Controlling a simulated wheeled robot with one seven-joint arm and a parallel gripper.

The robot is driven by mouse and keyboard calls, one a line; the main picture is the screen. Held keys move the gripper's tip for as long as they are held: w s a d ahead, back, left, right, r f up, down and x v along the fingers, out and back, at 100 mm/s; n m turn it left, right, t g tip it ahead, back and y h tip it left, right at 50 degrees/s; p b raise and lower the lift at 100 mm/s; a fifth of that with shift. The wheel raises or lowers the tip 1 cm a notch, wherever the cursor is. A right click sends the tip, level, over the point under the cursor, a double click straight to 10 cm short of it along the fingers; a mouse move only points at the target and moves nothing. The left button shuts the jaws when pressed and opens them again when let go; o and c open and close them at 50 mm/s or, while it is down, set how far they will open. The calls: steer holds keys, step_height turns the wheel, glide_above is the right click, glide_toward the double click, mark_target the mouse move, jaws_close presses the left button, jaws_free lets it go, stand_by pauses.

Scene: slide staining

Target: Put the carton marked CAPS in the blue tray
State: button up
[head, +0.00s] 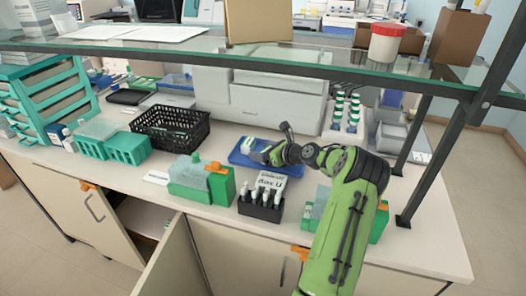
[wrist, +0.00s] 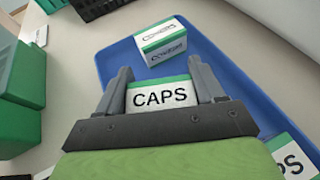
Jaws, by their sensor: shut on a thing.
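The white carton marked CAPS (wrist: 161,97), with a green top edge, is between the two fingers of my gripper (wrist: 160,70) in the wrist view. My gripper is shut on it. The blue tray (wrist: 228,75) lies beneath; whether the carton touches its floor I cannot tell. In the head view the blue tray (head: 236,159) is on the bench with my gripper (head: 262,156) over its right part, and the held carton is not clear there.
Another white and green carton (wrist: 161,43) stands in the tray, its print too small to read surely. A carton ending in "PS" (wrist: 293,160) is at the lower right. A black basket (head: 170,128), green boxes (head: 202,180) and a black bottle rack (head: 261,207) stand nearby. A glass shelf (head: 270,62) spans above.

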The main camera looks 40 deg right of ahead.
steer(key=shift+s+f, duration=0.1)
steer(key=shift+f, duration=0.2)
